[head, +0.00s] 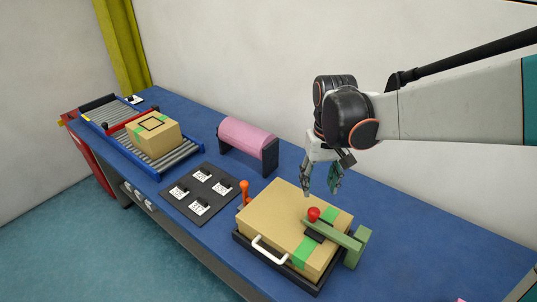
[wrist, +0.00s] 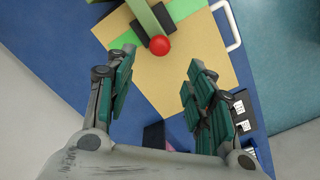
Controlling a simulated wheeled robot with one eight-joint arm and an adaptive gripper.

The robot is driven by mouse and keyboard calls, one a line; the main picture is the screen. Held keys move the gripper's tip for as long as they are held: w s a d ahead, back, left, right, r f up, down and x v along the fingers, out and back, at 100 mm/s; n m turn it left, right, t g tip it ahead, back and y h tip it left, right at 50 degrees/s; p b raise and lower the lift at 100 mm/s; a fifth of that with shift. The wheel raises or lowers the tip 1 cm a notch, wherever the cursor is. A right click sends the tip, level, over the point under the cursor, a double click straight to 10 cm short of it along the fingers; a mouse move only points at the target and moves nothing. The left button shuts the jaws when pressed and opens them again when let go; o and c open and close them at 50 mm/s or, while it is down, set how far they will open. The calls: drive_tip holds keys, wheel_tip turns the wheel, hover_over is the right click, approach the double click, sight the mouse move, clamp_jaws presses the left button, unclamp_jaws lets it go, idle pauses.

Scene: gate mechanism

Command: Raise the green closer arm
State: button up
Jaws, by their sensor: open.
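The green closer arm (head: 333,233) lies across the top of a cardboard box (head: 270,220) at the front of the bench. It carries a red ball knob (head: 313,214) at its free end, with a dark pad below, and joins a green post (head: 359,246) at the right. In the wrist view the closer arm (wrist: 144,17) and red knob (wrist: 160,45) show at the top, beyond my fingertips. My gripper (head: 321,190) is open and empty, above the back edge of the box, apart from the knob. Its spread fingers (wrist: 156,85) also show in the wrist view.
The box sits in a black tray with a white handle (head: 270,249). An orange lever (head: 244,192) stands left of it. A black panel with labelled switches (head: 199,193), a pink roller (head: 247,138) and a conveyor with another box (head: 154,131) are farther left. Blue bench right of the post is clear.

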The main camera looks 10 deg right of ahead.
sight(314, 209)
wheel_tip(314, 209, down, 12)
drive_tip(key=b, duration=0.2)
drive_tip(key=shift+f+b, duration=0.1)
drive_tip(key=shift+b, duration=0.25)
clamp_jaws()
